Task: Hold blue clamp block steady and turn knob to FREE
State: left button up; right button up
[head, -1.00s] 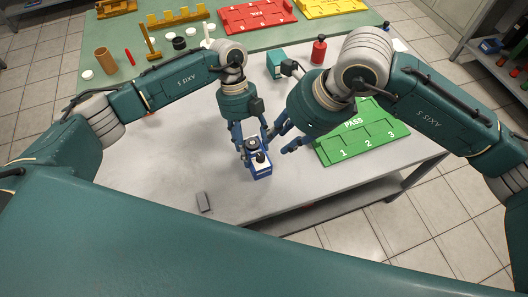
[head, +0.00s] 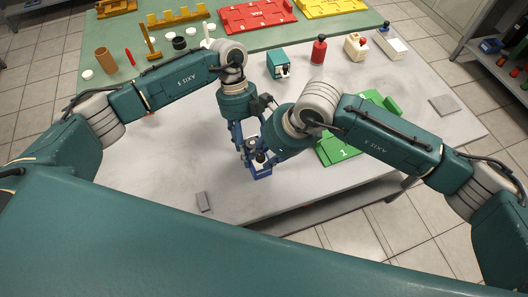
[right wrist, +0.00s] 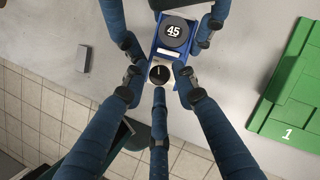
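The blue clamp block (head: 260,174) sits on the grey table near its front edge. My right gripper (head: 262,156) is over the knob end. In the wrist view my right gripper (right wrist: 159,78) has its fingertips spread around the knob, with small gaps visible. Lettering by the knob is unreadable.
The green tray (head: 335,148) lies right of the block, partly under my right arm. A small grey piece (head: 204,202) lies at the front left. A teal box (head: 279,62), red bottle (head: 319,50) and cream container (head: 356,46) stand behind.

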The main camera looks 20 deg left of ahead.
grip_shut()
jog(key=shift+w+n, duration=0.1)
jog(key=shift+n, duration=0.2)
jog(key=shift+w+n+g, duration=0.15)
jog(key=shift+n+g, duration=0.4)
jog(key=shift+n, duration=0.7)
jog(key=shift+w+n+g, duration=0.1)
jog(key=shift+n+g, duration=0.45)
jog(key=shift+n, duration=0.7)
grip_release()
jog(key=shift+r, duration=0.1)
